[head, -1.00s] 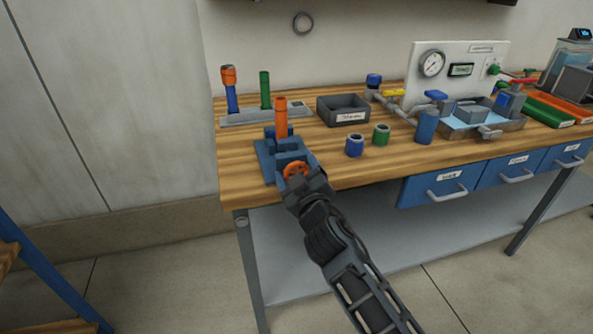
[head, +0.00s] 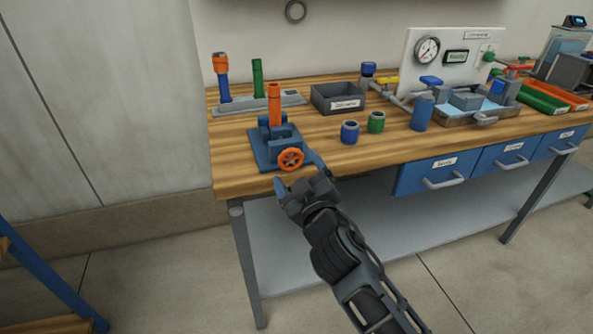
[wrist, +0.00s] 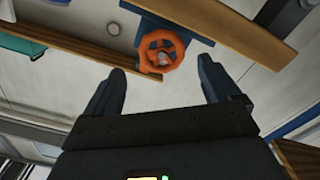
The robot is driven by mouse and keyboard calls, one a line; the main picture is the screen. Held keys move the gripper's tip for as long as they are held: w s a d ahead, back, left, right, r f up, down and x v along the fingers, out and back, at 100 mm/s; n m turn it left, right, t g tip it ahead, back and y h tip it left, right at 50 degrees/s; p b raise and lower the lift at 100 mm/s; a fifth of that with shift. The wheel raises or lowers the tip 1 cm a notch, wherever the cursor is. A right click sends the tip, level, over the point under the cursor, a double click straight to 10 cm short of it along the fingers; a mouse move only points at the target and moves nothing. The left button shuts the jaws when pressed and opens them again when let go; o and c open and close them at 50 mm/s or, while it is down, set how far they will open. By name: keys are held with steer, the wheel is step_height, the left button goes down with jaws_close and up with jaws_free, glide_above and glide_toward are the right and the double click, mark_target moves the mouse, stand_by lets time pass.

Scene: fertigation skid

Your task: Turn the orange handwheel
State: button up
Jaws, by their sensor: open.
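The orange handwheel (head: 291,159) is on the front of a blue vise-like fixture (head: 262,152) at the bench's front left edge. An orange tube (head: 274,104) stands upright in the fixture. My gripper (head: 298,172) is open and empty, just in front of and below the handwheel. In the wrist view the handwheel (wrist: 161,50) shows ahead, beyond and between my two spread fingers (wrist: 160,85). The fingers look apart from it.
A grey bin (head: 338,98), a blue cup (head: 349,132) and a green cup (head: 376,122) stand to the right on the wooden bench (head: 240,180). A rack (head: 235,107) with tubes is behind the fixture. Blue drawers (head: 440,170) hang below the bench.

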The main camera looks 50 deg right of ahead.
steer(key=shift+b+v, duration=0.6)
steer(key=shift+v, duration=1.1)
steer(key=b+v, duration=0.2)
steer(key=v, duration=0.5)
steer(key=shift+s+a+b, duration=0.2)
steer(key=shift+s+b, duration=0.05)
steer(key=shift+b, duration=0.15)
